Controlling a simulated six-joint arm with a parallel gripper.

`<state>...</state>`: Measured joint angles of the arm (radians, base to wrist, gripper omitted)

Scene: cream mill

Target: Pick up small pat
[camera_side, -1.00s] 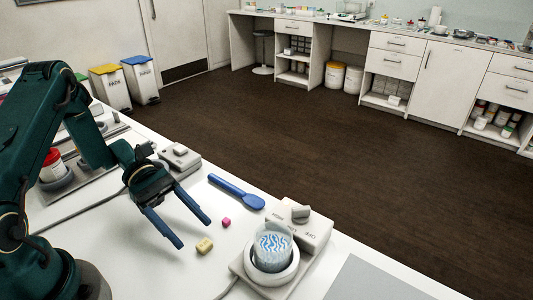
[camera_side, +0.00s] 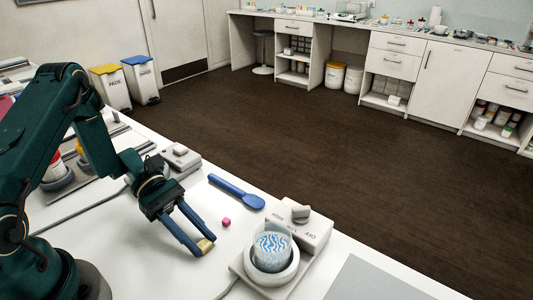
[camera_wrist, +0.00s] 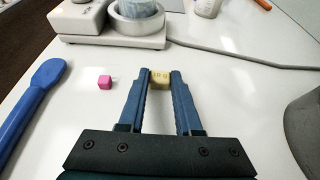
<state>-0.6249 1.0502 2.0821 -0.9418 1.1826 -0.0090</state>
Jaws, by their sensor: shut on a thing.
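A small yellow block (camera_side: 206,246) is between the tips of my gripper (camera_side: 202,247), which is shut on it at the white table. The wrist view also shows the yellow block (camera_wrist: 159,77), with faint dark marks on its face, between the two blue fingers of my gripper (camera_wrist: 160,79). I cannot tell whether the block still touches the table. In the wrist view the pink cube (camera_wrist: 105,82) is left of the fingers.
A blue spoon (camera_side: 237,192) lies behind the pink cube. A grey device (camera_side: 302,232) with a knob holds a clear beaker (camera_side: 272,243) with blue wavy marks, right of my gripper. A flat grey panel (camera_side: 375,280) lies at the front right. A cable crosses the table.

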